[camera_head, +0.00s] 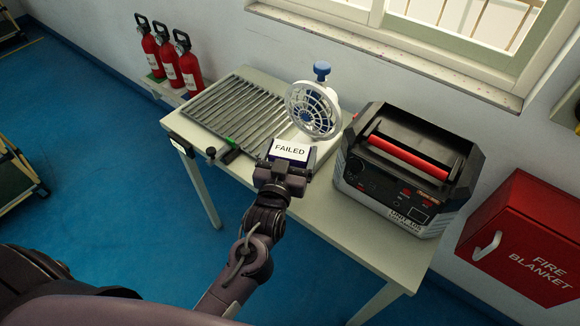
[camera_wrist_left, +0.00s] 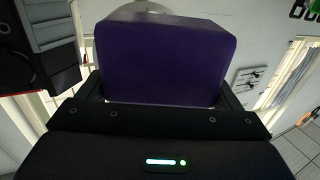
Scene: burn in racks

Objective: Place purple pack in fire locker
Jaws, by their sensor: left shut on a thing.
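My left gripper (camera_head: 280,174) is shut on the purple pack (camera_head: 289,161) and holds it over the front part of the table, in front of the white fan. A white label reading FAILED covers most of the pack's visible side. In the left wrist view the purple pack (camera_wrist_left: 165,60) fills the space between the fingers. Nothing in view is marked as a fire locker. A red box (camera_head: 525,235) on the wall at the right reads FIRE BLANKET and looks closed. My right gripper is not in view.
The pale table (camera_head: 310,222) holds a ribbed grey tray (camera_head: 232,112), a white caged fan (camera_head: 313,108) and a black-and-grey unit with a red handle (camera_head: 405,160). Several red extinguishers (camera_head: 168,60) stand at the back left. Blue floor is open at left.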

